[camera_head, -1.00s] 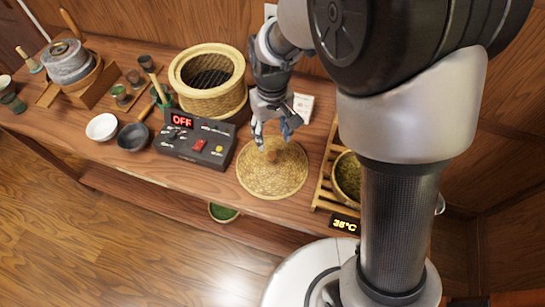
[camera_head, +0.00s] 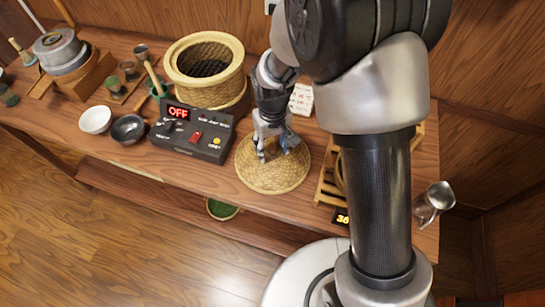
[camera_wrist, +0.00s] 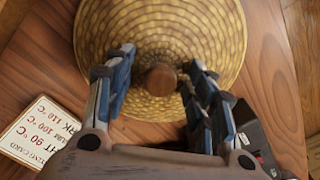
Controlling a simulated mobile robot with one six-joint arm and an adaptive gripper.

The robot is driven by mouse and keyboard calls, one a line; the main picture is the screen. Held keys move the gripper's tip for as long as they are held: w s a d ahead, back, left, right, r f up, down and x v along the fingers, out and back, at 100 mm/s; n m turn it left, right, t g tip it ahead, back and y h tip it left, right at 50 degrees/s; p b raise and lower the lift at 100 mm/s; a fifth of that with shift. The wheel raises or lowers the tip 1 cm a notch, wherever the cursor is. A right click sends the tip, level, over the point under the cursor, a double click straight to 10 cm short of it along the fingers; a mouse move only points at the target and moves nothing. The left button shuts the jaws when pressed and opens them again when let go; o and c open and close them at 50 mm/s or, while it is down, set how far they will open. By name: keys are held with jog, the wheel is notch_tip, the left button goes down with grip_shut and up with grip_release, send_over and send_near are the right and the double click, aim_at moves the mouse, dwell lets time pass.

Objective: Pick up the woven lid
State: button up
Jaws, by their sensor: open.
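The woven lid (camera_head: 268,176) is a round straw-coloured dome lying on the wooden table, right of the control box. In the wrist view the lid (camera_wrist: 160,30) fills the top middle, with its brown round knob (camera_wrist: 160,79) between the fingertips. My gripper (camera_head: 275,156) is over the lid, open, its fingers on either side of the knob. In the wrist view my gripper (camera_wrist: 157,65) shows a gap between each finger and the knob on the left, and the right finger close to it. In the head view the knob is hidden by the fingers.
The woven steamer basket (camera_head: 204,68) stands open behind the control box (camera_head: 192,134), whose display reads OFF. A printed card (camera_head: 301,99) lies behind the lid. A wooden rack (camera_head: 328,186) is close on the right.

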grip_shut()
dwell(0.6)
